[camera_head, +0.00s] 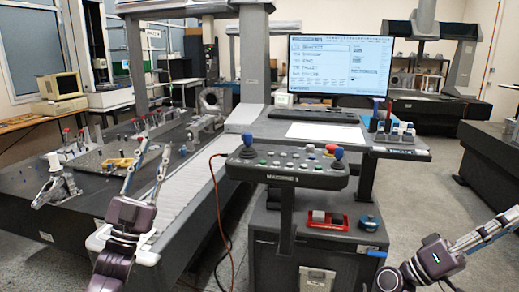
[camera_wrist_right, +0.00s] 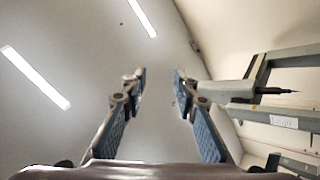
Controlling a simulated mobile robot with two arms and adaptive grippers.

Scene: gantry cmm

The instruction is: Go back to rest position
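My left gripper (camera_head: 153,150) points up in the head view, its two fingers apart with nothing between them. It appears in front of the granite table of the measuring machine. My right gripper (camera_head: 510,222) is at the lower right, fingers pointing up and to the right, partly cut off by the picture edge. In the right wrist view the right gripper (camera_wrist_right: 158,78) has its blue-padded fingers apart and empty, with the ceiling behind them.
A control console (camera_head: 290,170) with two blue-topped joysticks stands in the middle. Behind it are a monitor (camera_head: 340,65) and a desk. A red tape dispenser (camera_head: 327,220) and a blue round item (camera_head: 368,223) lie on the lower cabinet. The granite table (camera_head: 90,205) is at the left. Floor shows at right.

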